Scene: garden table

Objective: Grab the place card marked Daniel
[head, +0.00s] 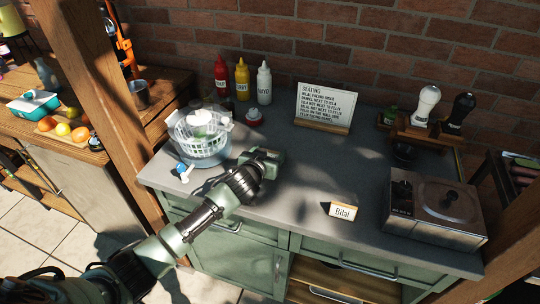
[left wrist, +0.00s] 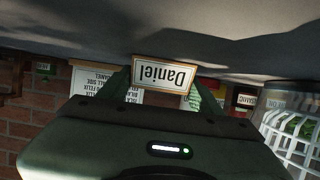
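The place card marked Daniel (left wrist: 163,74) shows upside down in the left wrist view, its lettered face toward the camera and one edge by the grey countertop. My left gripper (head: 270,159) is low over the counter in the head view, where it hides the card. In the left wrist view its two green fingers (left wrist: 161,92) are spread, one at each side of the card. I cannot tell whether they touch it. My right gripper is in neither view.
A second card marked Bilal (head: 343,211) stands near the counter's front. A white basket (head: 203,143) stands left of my gripper, a seating sign (head: 325,104) and sauce bottles (head: 242,79) behind. A metal cooker (head: 436,210) stands right. The middle counter is clear.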

